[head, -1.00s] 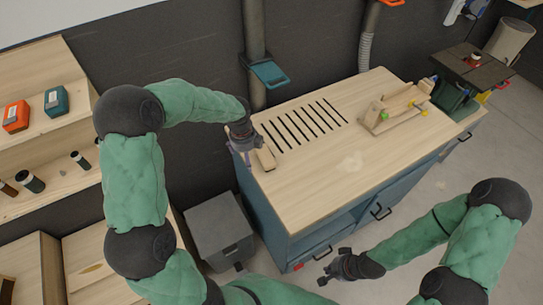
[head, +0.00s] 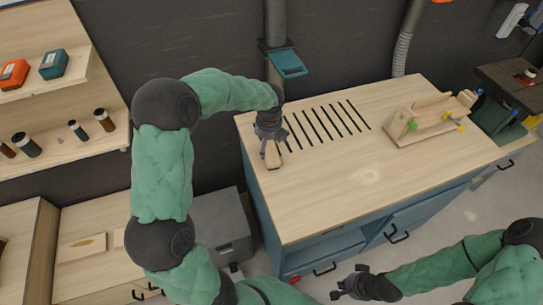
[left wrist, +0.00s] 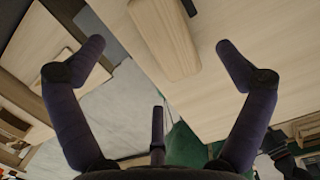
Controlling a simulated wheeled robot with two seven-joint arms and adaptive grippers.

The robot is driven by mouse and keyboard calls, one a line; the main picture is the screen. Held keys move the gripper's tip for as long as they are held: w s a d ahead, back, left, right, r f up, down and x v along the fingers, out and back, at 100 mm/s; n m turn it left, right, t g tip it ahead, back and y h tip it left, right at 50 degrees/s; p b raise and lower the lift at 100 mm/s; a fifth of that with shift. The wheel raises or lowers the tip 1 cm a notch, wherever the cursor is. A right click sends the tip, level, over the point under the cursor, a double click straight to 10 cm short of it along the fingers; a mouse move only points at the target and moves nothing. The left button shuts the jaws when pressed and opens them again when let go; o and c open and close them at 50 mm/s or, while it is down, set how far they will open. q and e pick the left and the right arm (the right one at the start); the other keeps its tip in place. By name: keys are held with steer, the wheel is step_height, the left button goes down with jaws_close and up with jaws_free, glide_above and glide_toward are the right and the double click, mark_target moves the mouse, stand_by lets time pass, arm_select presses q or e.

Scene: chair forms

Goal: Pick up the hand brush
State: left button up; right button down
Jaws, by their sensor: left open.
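The hand brush (head: 272,154) looks like a pale wooden block lying near the left end of the workbench top, partly hidden by my gripper in the head view. My left gripper (head: 268,139) is open, right at the brush's far end. In the left wrist view the brush (left wrist: 164,38) lies beyond and between the spread fingertips of the left gripper (left wrist: 160,56), with a gap on both sides. Its bristles are not visible. My right gripper (head: 350,283) is open and empty, in front of the bench and below its top.
The wooden workbench (head: 325,185) has dark slots beside the brush. A wooden fixture (head: 425,118) with green and yellow knobs stands at its right end. A teal duct gate (head: 288,62) is behind it. A grey bin (head: 222,225) stands left of the bench. The bench middle is clear.

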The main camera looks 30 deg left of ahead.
mark_target(268, 152)
arm_select(q)
step_height(268, 152, down, 2)
steer(key=shift+w+a+f, duration=0.1)
steer(key=shift+w+f, duration=0.05)
step_height(268, 152, down, 4)
steer(key=shift+a+f+b, duration=0.15)
steer(key=shift+f+b, duration=0.05)
steer(key=shift+b, duration=0.8)
steer(key=shift+w+a+f, duration=0.1)
steer(key=shift+f, duration=0.35)
steer(key=shift+r, duration=0.1)
steer(key=shift+c, duration=0.3)
steer(key=c, duration=1.2)
